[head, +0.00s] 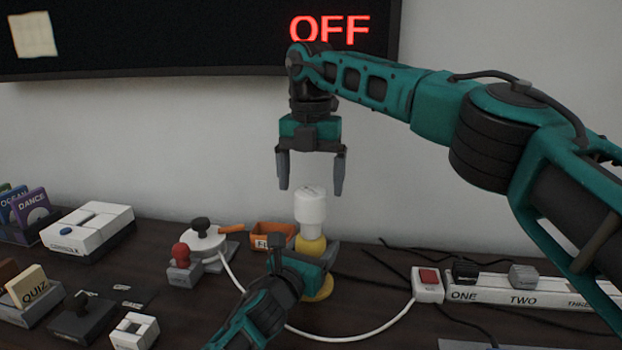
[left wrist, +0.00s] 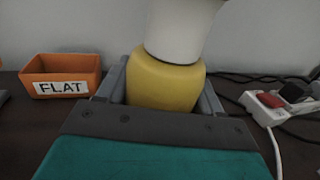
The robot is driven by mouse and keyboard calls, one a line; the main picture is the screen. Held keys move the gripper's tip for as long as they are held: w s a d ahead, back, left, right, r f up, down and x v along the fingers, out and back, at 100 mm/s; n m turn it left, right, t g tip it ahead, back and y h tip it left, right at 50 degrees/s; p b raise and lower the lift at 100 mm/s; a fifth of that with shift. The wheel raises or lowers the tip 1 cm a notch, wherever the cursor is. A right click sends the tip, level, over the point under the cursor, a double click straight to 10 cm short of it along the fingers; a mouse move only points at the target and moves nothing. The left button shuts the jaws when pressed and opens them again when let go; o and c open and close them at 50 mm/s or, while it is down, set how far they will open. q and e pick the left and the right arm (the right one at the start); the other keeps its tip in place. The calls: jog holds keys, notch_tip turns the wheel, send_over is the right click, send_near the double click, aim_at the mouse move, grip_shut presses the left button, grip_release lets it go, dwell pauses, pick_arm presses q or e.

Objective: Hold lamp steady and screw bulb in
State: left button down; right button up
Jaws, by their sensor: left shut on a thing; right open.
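The yellow lamp (head: 318,288) stands upright on the dark table in the middle of the head view. Its yellow upper part also fills the middle of the left wrist view (left wrist: 163,85). The white bulb (head: 311,209) sits upright on top of the lamp; its lower part shows in the left wrist view (left wrist: 181,30). I cannot tell how far it is threaded. My left gripper (head: 312,254) is shut on the lamp, a finger on each side below the bulb. My right gripper (head: 311,184) is open, pointing down, its fingertips on either side just above the bulb's top.
An orange bin marked FLAT (left wrist: 62,75) stands left of the lamp. A power strip (head: 530,290) with a red switch (head: 428,281) lies right, with cables around it. A white cord (head: 350,338) curves in front. A screen (head: 200,40) reads OFF. Boxes and cards crowd the left.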

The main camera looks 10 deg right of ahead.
aim_at(313, 213)
jog(key=n, duration=0.1)
jog(key=r+n, duration=0.1)
jog(key=n, duration=0.3)
jog(key=shift+r, duration=0.25)
jog(key=n, duration=0.2)
jog(key=r+n, duration=0.1)
jog(key=n, duration=0.2)
jog(key=shift+r+n, duration=0.15)
jog(key=shift+n, duration=0.15)
jog(key=n, duration=0.2)
jog(key=r+n, duration=0.1)
jog(key=n, duration=0.2)
jog(key=shift+r, duration=0.1)
jog(key=n, duration=0.2)
jog(key=r+n, duration=0.1)
jog(key=n, duration=0.1)
jog(key=shift+s+d+n, duration=0.1)
jog(key=shift+d+n, duration=0.05)
jog(key=shift+n, duration=0.25)
jog(key=shift+f, duration=0.1)
notch_tip(313, 213, down, 12)
jog(key=shift+r, duration=0.1)
jog(key=shift+c, duration=0.3)
